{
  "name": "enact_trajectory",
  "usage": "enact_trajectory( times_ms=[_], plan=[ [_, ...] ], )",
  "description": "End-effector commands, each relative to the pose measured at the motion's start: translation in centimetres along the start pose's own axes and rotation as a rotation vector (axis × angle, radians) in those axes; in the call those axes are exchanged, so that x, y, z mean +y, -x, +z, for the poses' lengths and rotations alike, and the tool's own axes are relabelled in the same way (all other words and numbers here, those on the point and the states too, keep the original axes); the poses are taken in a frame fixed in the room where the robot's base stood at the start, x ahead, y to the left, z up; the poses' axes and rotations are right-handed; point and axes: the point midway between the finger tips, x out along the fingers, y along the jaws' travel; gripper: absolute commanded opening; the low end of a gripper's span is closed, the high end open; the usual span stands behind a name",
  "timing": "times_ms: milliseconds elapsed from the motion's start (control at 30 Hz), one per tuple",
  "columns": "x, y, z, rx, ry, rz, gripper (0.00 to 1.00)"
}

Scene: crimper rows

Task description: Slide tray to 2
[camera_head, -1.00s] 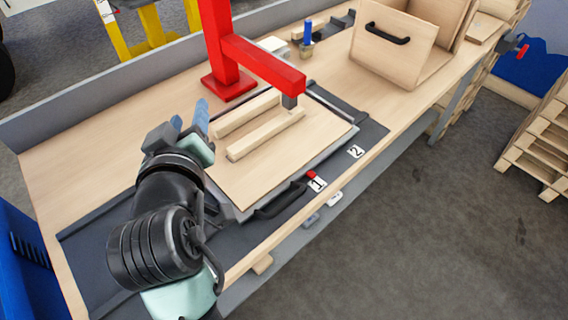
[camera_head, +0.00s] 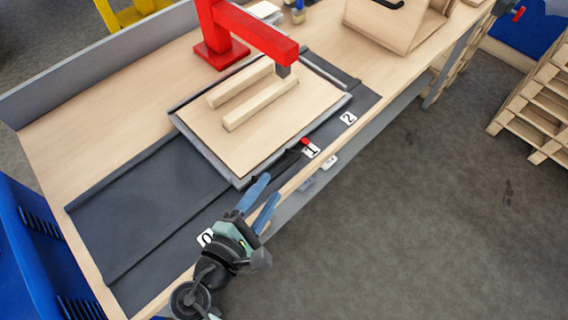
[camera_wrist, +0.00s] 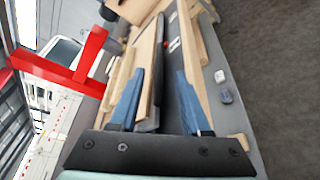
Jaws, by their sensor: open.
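The tray (camera_head: 207,154) is a flat grey-edged plate with a wooden top and two wooden bars (camera_head: 260,103) on it. It sits on the dark track (camera_head: 140,215) on the bench. A red marker (camera_head: 305,141) at its front edge is beside label 1 (camera_head: 311,151). Label 2 (camera_head: 348,118) is farther right, and label 0 (camera_head: 205,238) is to the left. My gripper (camera_head: 271,186) is open at the bench's front edge, by the tray's near corner. In the wrist view, a dark bar, likely the tray's handle (camera_wrist: 158,60), appears between the blue fingers. Contact cannot be told.
A red press arm (camera_head: 255,38) reaches over the tray's back. A wooden box (camera_head: 385,25) stands at the back right. A blue bin (camera_head: 30,235) is at the left and pallets (camera_head: 535,105) are at the right. The floor in front is clear.

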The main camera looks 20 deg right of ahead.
Motion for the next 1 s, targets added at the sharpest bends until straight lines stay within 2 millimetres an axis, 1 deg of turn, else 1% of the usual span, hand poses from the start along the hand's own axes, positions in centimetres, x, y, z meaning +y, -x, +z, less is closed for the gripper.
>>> enact_trajectory(
  times_ms=[33,200,300,400,567,800,867,1000],
  plan=[
    [0.0,-1.2,0.1,-0.003,-0.001,-0.002,0.47],
    [0.1,-4.6,0.0,-0.002,-0.002,-0.001,0.47],
    [0.1,-6.1,0.0,-0.001,-0.003,-0.001,0.47],
    [0.1,-7.2,0.0,0.0,-0.003,-0.001,0.47],
    [0.0,-7.9,0.0,0.002,-0.003,-0.001,0.47],
    [0.0,-8.0,0.0,0.002,-0.003,-0.001,0.47],
    [0.0,-7.9,0.0,0.002,-0.003,-0.001,0.38],
    [0.0,-7.9,0.0,0.002,-0.003,-0.001,0.13]
  ],
)
